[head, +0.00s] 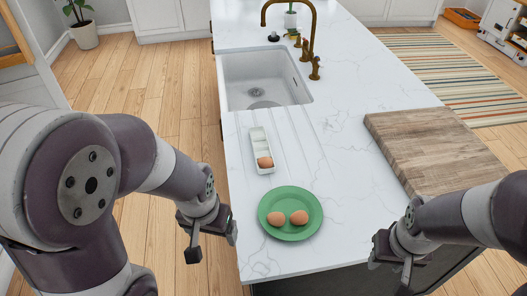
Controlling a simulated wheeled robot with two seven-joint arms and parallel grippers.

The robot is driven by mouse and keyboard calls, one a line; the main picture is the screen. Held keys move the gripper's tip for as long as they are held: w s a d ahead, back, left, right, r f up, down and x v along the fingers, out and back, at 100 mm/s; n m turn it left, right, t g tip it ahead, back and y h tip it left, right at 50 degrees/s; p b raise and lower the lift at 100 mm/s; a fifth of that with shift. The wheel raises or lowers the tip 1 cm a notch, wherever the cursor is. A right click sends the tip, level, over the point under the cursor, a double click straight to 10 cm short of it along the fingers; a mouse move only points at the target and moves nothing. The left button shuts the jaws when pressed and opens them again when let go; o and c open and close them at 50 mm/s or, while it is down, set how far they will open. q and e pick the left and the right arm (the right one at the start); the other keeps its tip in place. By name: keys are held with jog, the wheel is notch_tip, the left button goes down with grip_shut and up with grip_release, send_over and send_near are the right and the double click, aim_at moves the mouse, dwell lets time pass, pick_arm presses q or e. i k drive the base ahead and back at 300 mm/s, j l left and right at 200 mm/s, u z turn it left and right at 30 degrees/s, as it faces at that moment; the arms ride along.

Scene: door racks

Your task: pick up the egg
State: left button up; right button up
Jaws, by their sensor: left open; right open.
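Two brown eggs lie side by side on a green plate (290,234) near the front of the white counter: a left egg (276,219) and a right egg (299,217). A third brown egg (265,162) sits in the near end of a narrow white holder (259,140), behind the plate. My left gripper (212,246) is open and empty, left of the plate and beyond the counter's left edge. My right gripper (388,277) is open and empty, to the right of the plate by the counter's front edge. Neither gripper touches an egg.
A sink (262,78) with a brass faucet (309,40) is behind the holder. A wooden board (430,145) lies on the right of the counter (335,190). The counter between plate and board is clear. A potted plant (83,30) stands on the floor.

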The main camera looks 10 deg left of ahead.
aim_at(299, 218)
jog(key=i+l+u, duration=0.1)
jog(key=l, duration=0.4)
jog(key=i+l, duration=0.1)
jog(key=l, duration=0.35)
jog(key=i+l+u, duration=0.15)
jog(key=l, duration=0.35)
